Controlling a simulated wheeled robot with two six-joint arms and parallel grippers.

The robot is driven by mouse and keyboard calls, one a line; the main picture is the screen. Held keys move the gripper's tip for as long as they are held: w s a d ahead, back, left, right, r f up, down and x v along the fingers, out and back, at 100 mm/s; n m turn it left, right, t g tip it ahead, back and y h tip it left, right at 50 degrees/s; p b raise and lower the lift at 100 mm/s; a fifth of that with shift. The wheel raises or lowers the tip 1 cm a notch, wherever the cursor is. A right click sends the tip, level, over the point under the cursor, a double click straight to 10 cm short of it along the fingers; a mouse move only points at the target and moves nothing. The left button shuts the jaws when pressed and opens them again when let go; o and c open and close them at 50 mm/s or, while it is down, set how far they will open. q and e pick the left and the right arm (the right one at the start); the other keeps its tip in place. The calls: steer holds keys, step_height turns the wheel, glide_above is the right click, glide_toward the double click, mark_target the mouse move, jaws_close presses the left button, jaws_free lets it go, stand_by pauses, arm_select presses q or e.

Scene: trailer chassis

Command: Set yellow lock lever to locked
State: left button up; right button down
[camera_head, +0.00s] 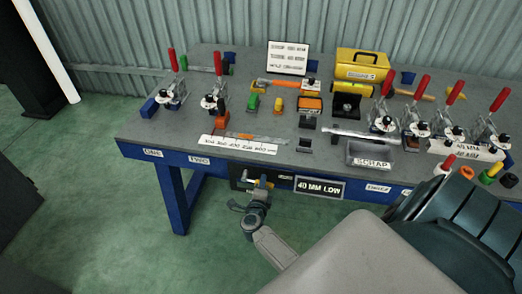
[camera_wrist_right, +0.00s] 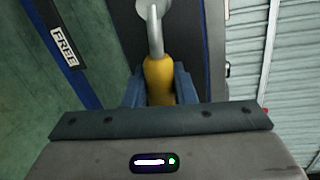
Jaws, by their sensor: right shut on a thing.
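The yellow lock lever (camera_wrist_right: 158,78) has a yellow grip on a bent grey metal rod that rises to a round mount at the top of the right wrist view. My right gripper (camera_wrist_right: 158,92) is shut around the yellow grip, with a dark blue finger on each side. In the head view my right gripper (camera_head: 262,184) is at the front of the bench, by a dark panel below the bench top. There the lever is small and largely hidden by the gripper. A white label reading FREE (camera_wrist_right: 64,46) shows left of the lever. My left gripper is not in view.
The grey bench top (camera_head: 190,118) carries several red-handled clamps, a yellow toolbox (camera_head: 361,66), a scrap tray (camera_head: 372,165) and small coloured blocks. A "40 MM LOW" sign (camera_head: 320,187) is just right of my gripper. Open green floor (camera_head: 110,220) lies front left.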

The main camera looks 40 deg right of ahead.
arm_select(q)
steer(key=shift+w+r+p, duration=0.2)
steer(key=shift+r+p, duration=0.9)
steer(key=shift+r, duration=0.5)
arm_select(e)
steer(key=shift+r+n, duration=0.6)
steer(key=shift+n, duration=0.1)
steer(key=c, duration=1.2)
jaws_free()
steer(key=shift+c, duration=0.2)
arm_select(q)
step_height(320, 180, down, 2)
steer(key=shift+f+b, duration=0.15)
steer(key=shift+b, duration=0.95)
arm_select(e)
steer(key=v, duration=1)
steer(key=shift+s+a, duration=0.25)
steer(key=shift+a, duration=0.1)
